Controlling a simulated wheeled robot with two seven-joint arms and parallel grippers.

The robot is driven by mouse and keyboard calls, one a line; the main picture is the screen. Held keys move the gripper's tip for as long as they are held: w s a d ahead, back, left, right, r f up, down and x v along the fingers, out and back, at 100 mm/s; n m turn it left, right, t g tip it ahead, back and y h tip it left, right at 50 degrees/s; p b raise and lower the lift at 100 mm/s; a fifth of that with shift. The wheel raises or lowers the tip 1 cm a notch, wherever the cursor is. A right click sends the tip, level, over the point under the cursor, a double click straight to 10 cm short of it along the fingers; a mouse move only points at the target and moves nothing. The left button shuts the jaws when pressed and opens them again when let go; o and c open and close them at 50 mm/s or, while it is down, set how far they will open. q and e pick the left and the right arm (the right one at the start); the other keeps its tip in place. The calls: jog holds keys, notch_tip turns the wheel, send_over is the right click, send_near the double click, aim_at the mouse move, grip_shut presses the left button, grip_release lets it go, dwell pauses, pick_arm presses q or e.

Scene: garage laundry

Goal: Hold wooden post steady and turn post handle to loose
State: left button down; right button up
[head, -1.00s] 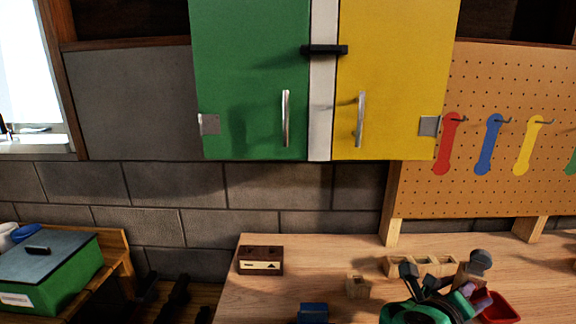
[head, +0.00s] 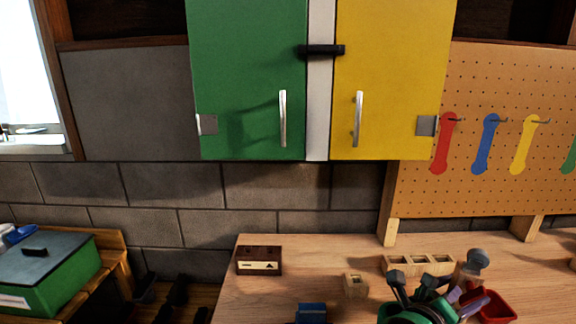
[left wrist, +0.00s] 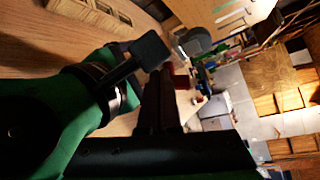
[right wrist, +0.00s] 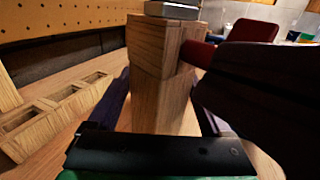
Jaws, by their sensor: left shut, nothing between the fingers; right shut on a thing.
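The wooden post (right wrist: 158,95) stands upright in the right wrist view, with a grey handle (right wrist: 172,10) on top. In the head view the post (head: 467,271) and its grey top (head: 478,258) show at lower right. My right gripper (right wrist: 165,112) is shut on the post, its purple fingers on both sides. My left gripper (left wrist: 160,98) is shut and empty; its dark fingers show in the left wrist view. A dark shape close to the post's right side in the right wrist view seems to be this gripper. The arms partly hide the post in the head view.
A red tray (head: 496,306) is beside the post. Wooden blocks with square holes (head: 418,263), a single one (head: 355,284), a brown box (head: 259,260) and a blue object (head: 311,313) are on the bench. A pegboard (head: 500,80) and cabinets (head: 250,80) stand behind.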

dwell(0.3)
pick_arm(q)
jog(key=shift+s+a+r, duration=1.4)
jog(key=shift+s+r, duration=0.3)
jog(key=shift+s, duration=1.5)
jog(key=w+d, duration=0.3)
jog(key=w, duration=0.3)
jog(key=shift+d, duration=0.15)
jog(key=shift+s+d+f, duration=0.1)
jog(key=shift+d+f, duration=0.2)
jog(key=shift+f, duration=0.2)
jog(key=shift+a+f, duration=0.25)
jog(key=shift+w+a+f, duration=0.2)
jog(key=shift+w+f, duration=0.05)
jog(key=shift+f, duration=0.05)
